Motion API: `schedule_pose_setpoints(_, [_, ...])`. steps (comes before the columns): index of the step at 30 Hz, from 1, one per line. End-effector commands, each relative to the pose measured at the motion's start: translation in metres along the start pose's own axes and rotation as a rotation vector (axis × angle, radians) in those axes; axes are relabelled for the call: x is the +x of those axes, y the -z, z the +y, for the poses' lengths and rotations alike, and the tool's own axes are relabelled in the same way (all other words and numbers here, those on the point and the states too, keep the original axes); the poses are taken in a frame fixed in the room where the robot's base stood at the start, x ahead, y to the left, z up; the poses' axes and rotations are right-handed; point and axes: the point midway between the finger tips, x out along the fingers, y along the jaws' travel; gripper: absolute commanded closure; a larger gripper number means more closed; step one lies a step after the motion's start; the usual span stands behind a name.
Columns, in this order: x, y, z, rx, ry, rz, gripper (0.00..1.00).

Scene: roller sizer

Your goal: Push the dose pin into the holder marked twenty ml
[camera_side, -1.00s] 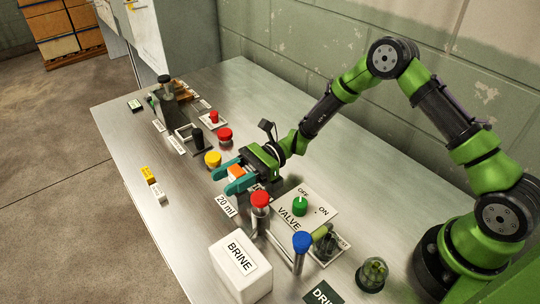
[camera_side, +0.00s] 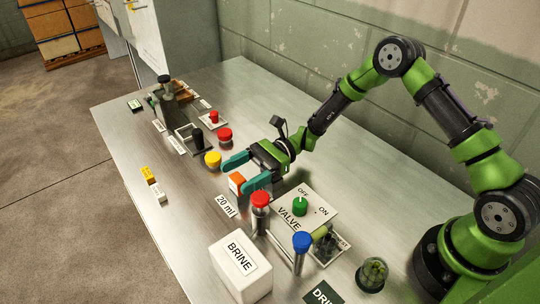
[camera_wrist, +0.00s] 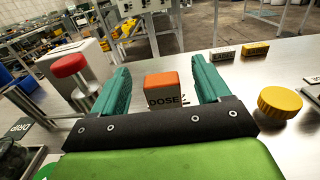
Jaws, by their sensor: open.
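The dose pin (camera_side: 236,180) is a block with an orange top, next to the 20 ml label (camera_side: 226,206) in the side view. In the wrist view the dose pin (camera_wrist: 163,92) shows the word DOSE on its pale front face. A holder under it is not clearly visible, and I cannot tell how deep the pin sits. In the wrist view the teal fingers of my gripper (camera_wrist: 160,72) stand either side of the pin, with gaps, and hold nothing.
A red-capped post (camera_side: 260,205) and the valve plate (camera_side: 312,214) stand close by on the near side. A yellow knob (camera_side: 212,160) is just beyond my fingers. The BRINE box (camera_side: 240,268) and blue-capped post (camera_side: 301,245) stand nearer. The table's left side is mostly clear.

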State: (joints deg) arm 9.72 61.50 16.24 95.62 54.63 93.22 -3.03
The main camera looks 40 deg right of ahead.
Motion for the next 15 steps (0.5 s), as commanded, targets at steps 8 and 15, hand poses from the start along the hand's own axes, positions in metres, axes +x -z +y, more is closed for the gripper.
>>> schedule_pose_setpoints(8, [-0.073, 0.002, -0.001, 0.0, 0.007, 0.005, 0.24])
schedule_pose_setpoints(15, [-0.119, 0.001, 0.0, 0.0, 0.004, 0.002, 0.24])
